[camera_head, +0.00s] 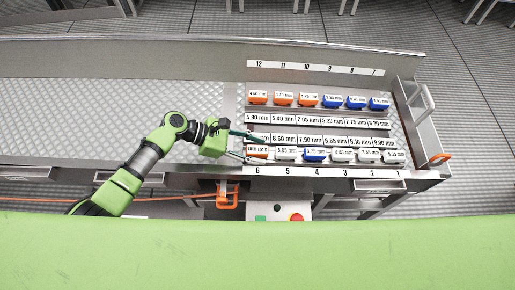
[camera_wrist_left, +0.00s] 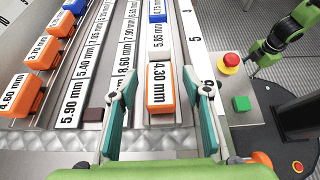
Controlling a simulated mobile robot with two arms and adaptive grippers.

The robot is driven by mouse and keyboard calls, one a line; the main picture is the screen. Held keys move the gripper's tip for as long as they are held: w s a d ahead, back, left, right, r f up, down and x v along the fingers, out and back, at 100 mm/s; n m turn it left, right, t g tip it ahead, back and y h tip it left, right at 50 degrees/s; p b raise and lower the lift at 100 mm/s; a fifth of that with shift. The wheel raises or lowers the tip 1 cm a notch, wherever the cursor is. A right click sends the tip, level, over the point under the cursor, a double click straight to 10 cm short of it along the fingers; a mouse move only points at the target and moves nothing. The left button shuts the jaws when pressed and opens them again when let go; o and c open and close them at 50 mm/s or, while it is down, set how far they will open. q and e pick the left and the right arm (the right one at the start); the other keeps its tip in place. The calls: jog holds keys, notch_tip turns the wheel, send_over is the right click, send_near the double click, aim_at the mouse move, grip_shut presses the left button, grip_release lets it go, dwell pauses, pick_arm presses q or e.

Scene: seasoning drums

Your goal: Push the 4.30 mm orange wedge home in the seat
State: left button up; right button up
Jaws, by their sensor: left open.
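The orange 4.30 mm wedge (camera_wrist_left: 160,94) stands at the near end of the front row in the left wrist view, its white label facing up. In the head view the orange wedge (camera_head: 258,155) is at the row's left end, above the number 6, partly covered by a finger. My left gripper (camera_head: 254,149) is open, with its fingers on either side of the wedge. In the wrist view the left gripper (camera_wrist_left: 160,80) straddles it with gaps at both sides. The seat under the wedge is hidden, so I cannot tell how deep it sits.
A white wedge (camera_head: 286,154) and a blue wedge (camera_head: 314,155) follow in the front row. Orange and blue wedges (camera_head: 308,100) fill the back row. A red button (camera_head: 296,217) and a green button (camera_head: 260,219) are at the front. The patterned metal top (camera_head: 90,95) is clear.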

pick_arm(q)
jog(key=v, duration=1.1)
jog(key=shift+a+r, duration=0.2)
